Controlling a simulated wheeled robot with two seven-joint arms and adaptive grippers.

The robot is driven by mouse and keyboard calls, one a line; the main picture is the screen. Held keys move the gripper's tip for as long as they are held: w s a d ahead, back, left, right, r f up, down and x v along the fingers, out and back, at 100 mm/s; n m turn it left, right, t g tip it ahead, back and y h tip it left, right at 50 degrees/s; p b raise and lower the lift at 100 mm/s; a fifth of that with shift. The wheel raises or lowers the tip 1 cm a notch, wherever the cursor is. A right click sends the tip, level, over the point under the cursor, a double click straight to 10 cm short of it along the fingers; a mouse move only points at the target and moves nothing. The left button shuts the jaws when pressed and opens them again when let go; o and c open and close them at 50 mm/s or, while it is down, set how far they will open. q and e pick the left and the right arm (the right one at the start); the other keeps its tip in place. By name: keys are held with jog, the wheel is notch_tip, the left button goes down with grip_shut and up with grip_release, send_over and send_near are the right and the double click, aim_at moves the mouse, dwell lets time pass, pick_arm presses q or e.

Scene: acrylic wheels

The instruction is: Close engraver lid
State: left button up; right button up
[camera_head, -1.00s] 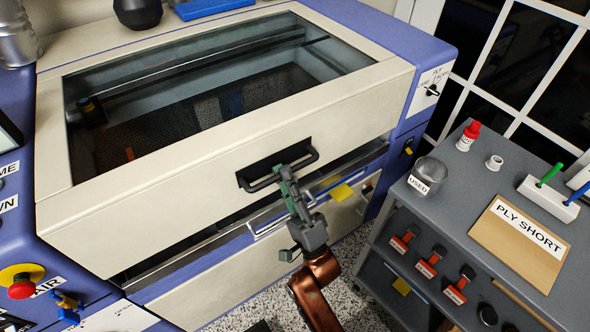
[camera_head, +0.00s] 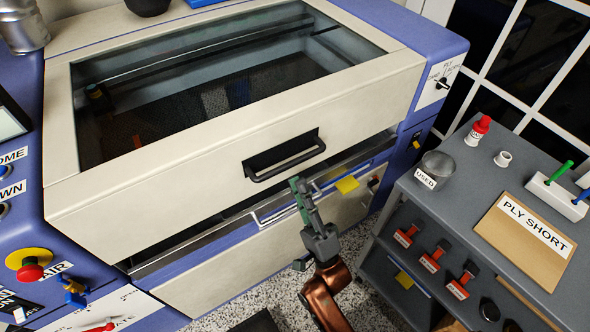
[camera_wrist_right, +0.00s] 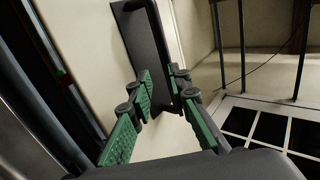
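The engraver lid (camera_head: 210,160) is a cream panel with a dark window. Its front edge stands above the blue body, with a dark gap beneath it. The black bar handle (camera_head: 290,174) sits on the lid's front face. My right gripper (camera_head: 304,188) is just below the handle in the head view and looks apart from it. In the right wrist view its green-padded fingers (camera_wrist_right: 162,82) are spread with nothing gripped. The handle (camera_wrist_right: 143,45) shows just beyond the fingertips there. My left gripper is not in view.
A grey cart (camera_head: 460,185) stands at the right with a USED cup (camera_head: 437,168), a PLY SHORT board (camera_head: 525,238) and red-handled stamps below. A red emergency button (camera_head: 29,269) is at the lower left. Speckled floor shows between machine and cart.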

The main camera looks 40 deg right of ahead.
jog(key=v, duration=0.6)
jog(key=shift+s, duration=0.15)
